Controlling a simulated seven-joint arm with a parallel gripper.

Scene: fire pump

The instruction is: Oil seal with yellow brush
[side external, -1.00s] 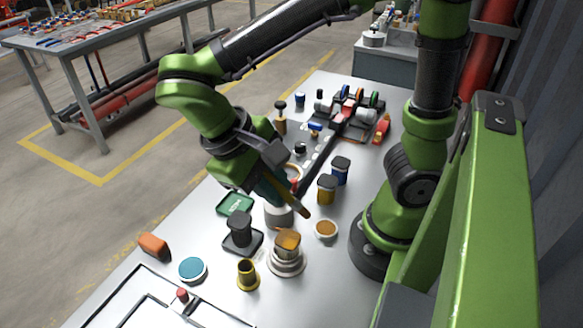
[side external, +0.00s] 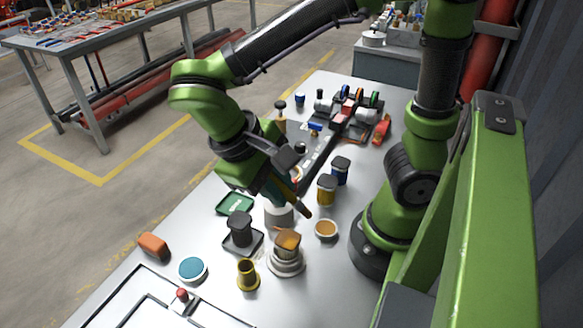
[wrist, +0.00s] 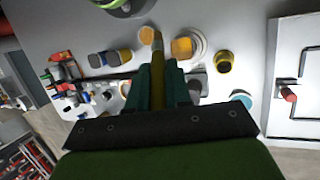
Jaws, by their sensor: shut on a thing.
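My gripper (side external: 284,188) is shut on a brush (side external: 301,206), which is tilted with its tip down to the right. In the wrist view the brush (wrist: 157,50) sticks out between the green fingers (wrist: 158,85). A shallow round dish with amber contents (side external: 326,229) stands just right of the brush tip; I cannot tell whether they touch. An amber block (side external: 287,243) sits on a round silver stepped base (side external: 287,266) below the tip. The amber block also shows in the wrist view (wrist: 181,48). I cannot tell for sure which part is the oil seal.
A yellow cup (side external: 247,275), a blue-topped disc (side external: 192,269), a black block on a stand (side external: 240,231) and a green tray (side external: 235,204) stand nearby. Two dark-lidded jars, yellow (side external: 327,190) and blue (side external: 341,170), stand behind the dish. An orange block (side external: 153,246) lies near the left edge.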

